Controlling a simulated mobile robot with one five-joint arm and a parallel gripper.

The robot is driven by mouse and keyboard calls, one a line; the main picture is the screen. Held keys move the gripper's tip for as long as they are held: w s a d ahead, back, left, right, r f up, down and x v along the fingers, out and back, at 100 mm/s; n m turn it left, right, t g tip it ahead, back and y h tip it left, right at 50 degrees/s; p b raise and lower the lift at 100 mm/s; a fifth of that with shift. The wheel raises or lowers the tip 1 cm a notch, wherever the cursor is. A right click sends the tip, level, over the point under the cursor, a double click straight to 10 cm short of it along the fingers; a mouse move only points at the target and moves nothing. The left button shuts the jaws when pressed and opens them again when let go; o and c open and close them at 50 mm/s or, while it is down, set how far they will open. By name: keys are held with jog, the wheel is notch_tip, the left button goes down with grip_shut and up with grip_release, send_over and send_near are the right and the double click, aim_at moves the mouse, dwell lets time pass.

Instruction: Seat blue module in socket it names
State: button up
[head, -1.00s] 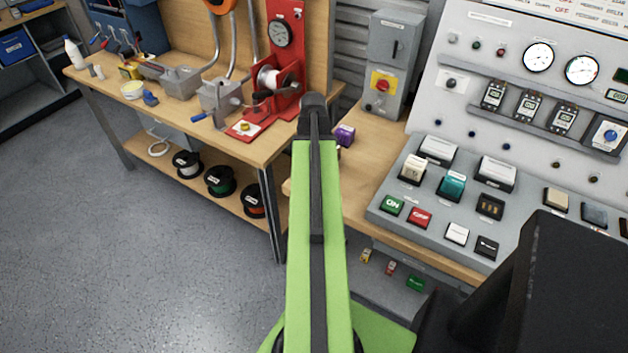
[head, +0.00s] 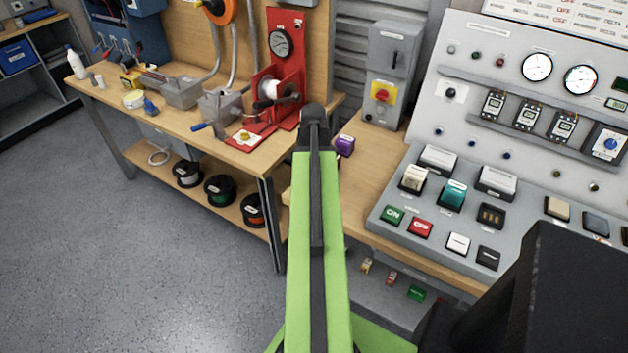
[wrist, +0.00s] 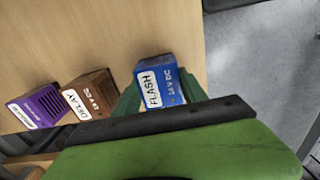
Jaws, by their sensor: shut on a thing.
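In the head view, my arm hides the gripper and the blue module. The sloped grey console (head: 400,222) at right carries several modules and buttons. One dark socket (head: 491,215) there shows contacts inside. The socket labels are too small to read.
A brown "DELAY" module (wrist: 90,94) and a purple module (wrist: 36,107) stand left of the blue one. The purple one also shows in the head view (head: 345,145). A grey switch box (head: 393,75) stands behind. A red winder (head: 285,85) stands left on the bench.

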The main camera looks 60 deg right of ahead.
jog(key=shift+r+p, duration=0.55)
jog(key=shift+r, duration=0.05)
notch_tip(320, 180, up, 4)
jog(key=p, duration=0.4)
jog(key=s+r+p, duration=0.5)
jog(key=s, duration=0.6)
jog(key=shift+s+a+r+p, duration=0.15)
jog(key=shift+s+r+p, duration=0.2)
jog(key=shift+r+p, duration=0.05)
jog(key=shift+s, duration=0.1)
